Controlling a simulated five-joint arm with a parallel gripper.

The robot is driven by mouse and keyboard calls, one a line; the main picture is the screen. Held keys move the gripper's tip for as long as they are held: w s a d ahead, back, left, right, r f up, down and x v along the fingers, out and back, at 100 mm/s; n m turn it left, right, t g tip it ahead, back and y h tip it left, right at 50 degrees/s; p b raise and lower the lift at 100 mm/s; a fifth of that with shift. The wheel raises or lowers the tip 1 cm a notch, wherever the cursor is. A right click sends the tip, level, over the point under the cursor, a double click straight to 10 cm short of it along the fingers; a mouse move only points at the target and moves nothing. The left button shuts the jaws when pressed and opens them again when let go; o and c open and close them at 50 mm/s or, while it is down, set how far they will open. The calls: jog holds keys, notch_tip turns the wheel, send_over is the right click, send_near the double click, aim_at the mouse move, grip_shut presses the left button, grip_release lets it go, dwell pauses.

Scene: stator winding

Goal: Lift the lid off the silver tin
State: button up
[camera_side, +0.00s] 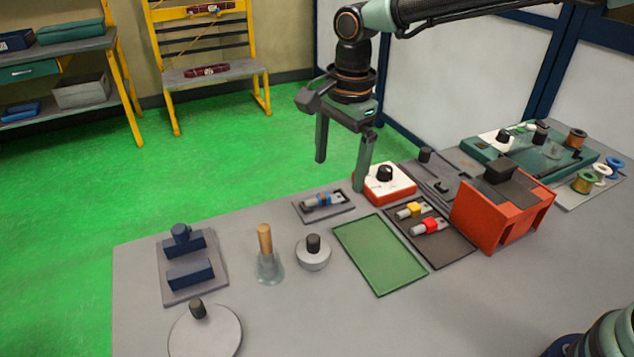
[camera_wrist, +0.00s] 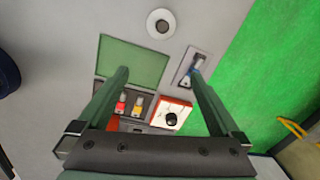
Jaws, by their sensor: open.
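The silver tin (camera_side: 313,257) is a small, low round tin with a dark knob on top, standing upright on the grey table. It also shows near the top of the wrist view (camera_wrist: 152,24), with its dark knob near the middle of the top. The lid's seam is too small to make out. My gripper (camera_side: 340,176) is open and empty, with its fingers pointing down above the far side of the table, up and to the right of the tin. In the wrist view my two fingers (camera_wrist: 160,66) are wide apart, and the tin lies beyond their tips.
A glass flask with a wooden stopper (camera_side: 267,262) stands left of the tin. A green mat (camera_side: 380,255) lies to its right. A tray with a blue-banded part (camera_side: 323,204) lies behind. A red-and-white box (camera_side: 388,184) is near my right finger. A round plate (camera_side: 205,335) is at front left.

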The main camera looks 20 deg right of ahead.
aim_at(313, 237)
jog(key=a+f+m, duration=0.1)
jog(key=f, duration=0.4)
jog(key=a+f+m, duration=0.1)
jog(key=a+f, duration=0.1)
jog(key=f, duration=0.4)
jog(key=a+f+m, duration=0.1)
jog(key=f, duration=0.4)
jog(key=shift+a+f+g, duration=0.3)
jog(key=shift+f+g, duration=0.05)
jog(key=shift+g, duration=0.05)
jog(key=shift+w, duration=0.1)
jog(key=c, duration=1.2)
jog(key=shift+o, duration=0.2)
jog(key=shift+r, duration=0.1)
